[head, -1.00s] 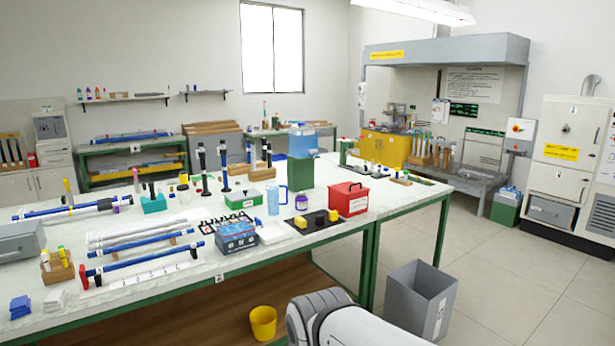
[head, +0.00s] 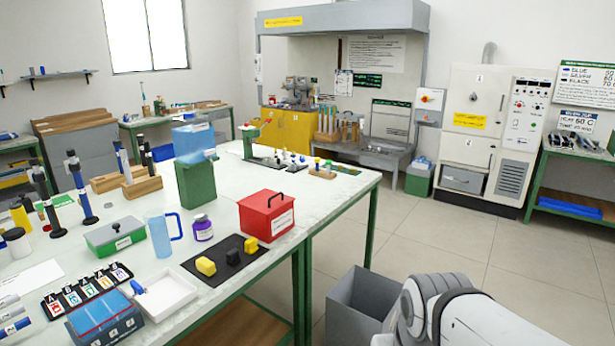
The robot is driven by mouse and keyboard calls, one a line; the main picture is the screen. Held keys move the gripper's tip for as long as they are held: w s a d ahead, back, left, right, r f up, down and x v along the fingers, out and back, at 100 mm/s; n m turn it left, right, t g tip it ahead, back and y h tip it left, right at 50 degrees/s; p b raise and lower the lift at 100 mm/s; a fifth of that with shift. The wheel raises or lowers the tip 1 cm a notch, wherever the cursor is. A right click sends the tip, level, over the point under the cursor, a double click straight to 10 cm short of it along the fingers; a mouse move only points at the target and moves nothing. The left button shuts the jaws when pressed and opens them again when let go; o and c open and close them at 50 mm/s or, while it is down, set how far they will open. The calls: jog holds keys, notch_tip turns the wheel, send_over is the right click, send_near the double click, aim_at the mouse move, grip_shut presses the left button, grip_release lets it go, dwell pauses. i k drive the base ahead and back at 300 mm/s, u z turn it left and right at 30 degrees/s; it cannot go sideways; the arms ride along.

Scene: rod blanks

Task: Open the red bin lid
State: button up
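The red bin (head: 267,217) is a box with a label on its front. It stands on the white bench top, right of the middle of the near bench, close to its right edge. Its red lid (head: 266,199) is shut and has a dark handle on top. A white arm link of mine shows at the lower right of the head view, apart from the bin and lower than the bench top. My gripper is not in this view.
A black mat (head: 222,261) with yellow and black blocks lies in front of the bin. A purple jar (head: 202,228) and a blue jug (head: 162,236) stand to its left. A grey open floor bin (head: 358,305) stands beside the bench. The floor to the right is clear.

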aim_at(265, 202)
jog(key=u, duration=0.25)
jog(key=i, duration=2)
jog(key=u, duration=0.85)
jog(key=k, duration=0.7)
jog(key=u, duration=0.1)
jog(key=i, duration=0.8)
jog(key=z, duration=0.1)
